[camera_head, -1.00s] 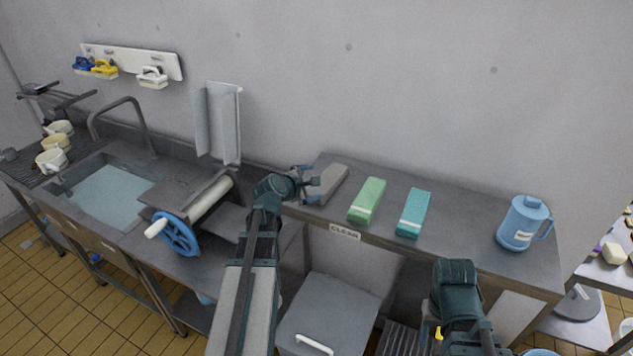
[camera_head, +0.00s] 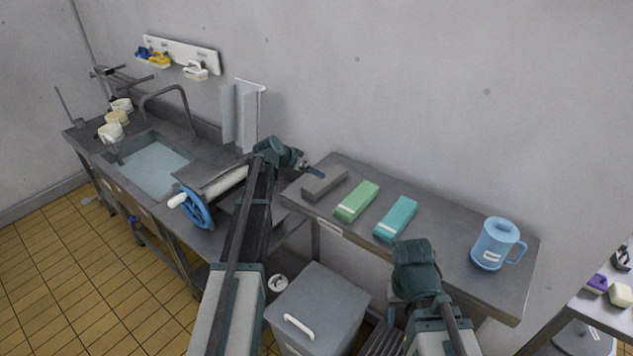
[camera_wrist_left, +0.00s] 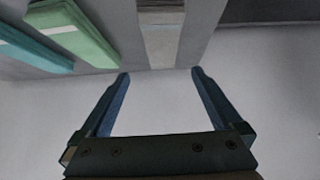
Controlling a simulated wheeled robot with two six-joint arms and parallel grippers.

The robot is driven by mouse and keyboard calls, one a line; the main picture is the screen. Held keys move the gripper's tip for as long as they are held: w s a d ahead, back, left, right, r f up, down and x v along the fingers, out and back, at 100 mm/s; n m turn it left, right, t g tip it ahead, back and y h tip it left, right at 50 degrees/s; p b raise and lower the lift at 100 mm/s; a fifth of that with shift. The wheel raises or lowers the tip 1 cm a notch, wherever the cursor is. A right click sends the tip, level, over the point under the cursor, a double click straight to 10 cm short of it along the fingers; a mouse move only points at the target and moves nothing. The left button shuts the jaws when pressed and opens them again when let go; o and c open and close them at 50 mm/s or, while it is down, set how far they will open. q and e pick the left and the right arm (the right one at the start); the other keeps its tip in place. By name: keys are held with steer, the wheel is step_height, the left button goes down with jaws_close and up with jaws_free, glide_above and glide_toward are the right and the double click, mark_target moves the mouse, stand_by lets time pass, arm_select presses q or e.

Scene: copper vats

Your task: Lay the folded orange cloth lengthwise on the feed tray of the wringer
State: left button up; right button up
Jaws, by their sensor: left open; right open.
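No orange cloth shows in these views. A folded grey cloth (camera_head: 325,183) lies at the left end of the shelf marked clean; its pale band shows in the left wrist view (camera_wrist_left: 161,38). My left gripper (camera_head: 313,170) is at this cloth's wall side in the head view. Its fingers (camera_wrist_left: 160,72) are open and empty, with the grey cloth ahead of them. The wringer has a pale roller (camera_head: 225,182), a blue handwheel (camera_head: 196,209) and flat grey plates; my left arm partly covers it. My right gripper (camera_head: 393,296) is open, low before the shelf, mostly hidden behind its wrist.
A green cloth (camera_head: 357,201) and a teal cloth (camera_head: 396,220) lie to the right on the shelf (camera_head: 447,222). A blue jug (camera_head: 495,244) stands at its right end. A sink (camera_head: 152,168) lies left of the wringer. A grey lidded bin (camera_head: 318,305) stands below.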

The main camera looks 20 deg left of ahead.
mark_target(326, 178)
arm_select(q)
steer(key=shift+a+m, duration=0.15)
steer(key=shift+m, duration=0.15)
steer(key=shift+w+f+b, duration=0.3)
steer(key=shift+f+b, duration=0.15)
steer(key=shift+f, duration=0.05)
steer(key=b+x, duration=0.5)
steer(key=x, duration=0.2)
steer(key=shift+w+d+f, duration=0.15)
steer(key=shift+w+d, duration=0.05)
steer(key=shift+w, duration=0.05)
steer(key=b+x, duration=0.4)
steer(key=x, duration=0.1)
steer(key=shift+w+f, duration=0.1)
steer(key=shift+w, duration=0.1)
steer(key=shift+s, duration=0.1)
steer(key=shift+c, duration=0.6)
jaws_close()
